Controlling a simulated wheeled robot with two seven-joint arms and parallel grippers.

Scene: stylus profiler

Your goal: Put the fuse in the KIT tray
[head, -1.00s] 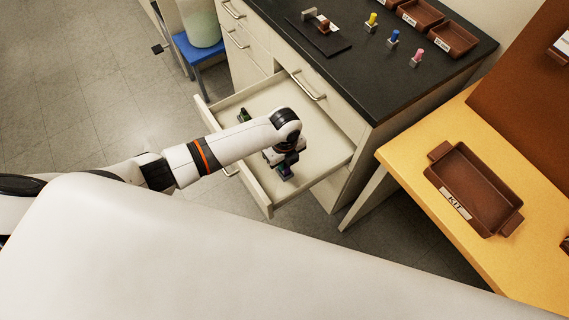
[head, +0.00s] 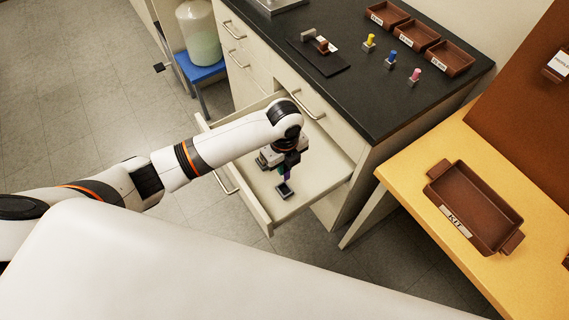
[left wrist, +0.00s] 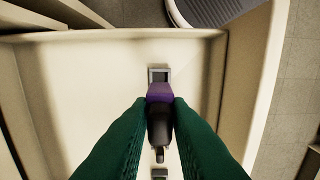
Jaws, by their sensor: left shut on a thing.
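My left gripper (head: 286,168) is over the open drawer, pointing down. In the left wrist view its green fingers (left wrist: 160,112) are shut on the fuse (left wrist: 160,93), a piece with a purple part and a dark part. In the head view only a bit of purple shows under the gripper. A small dark holder (head: 285,191) with a grey top stands on the drawer floor just below; it also shows in the left wrist view (left wrist: 159,74). The brown KIT tray (head: 480,206) lies on the yellow table at the right and looks empty. My right gripper is not in view.
The pale drawer (head: 325,178) has raised walls around the gripper. The black counter (head: 375,105) above it holds colored pegs (head: 391,61), a dark plate (head: 320,60) and several brown bins (head: 446,58). The yellow table (head: 420,215) is clear left of the tray.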

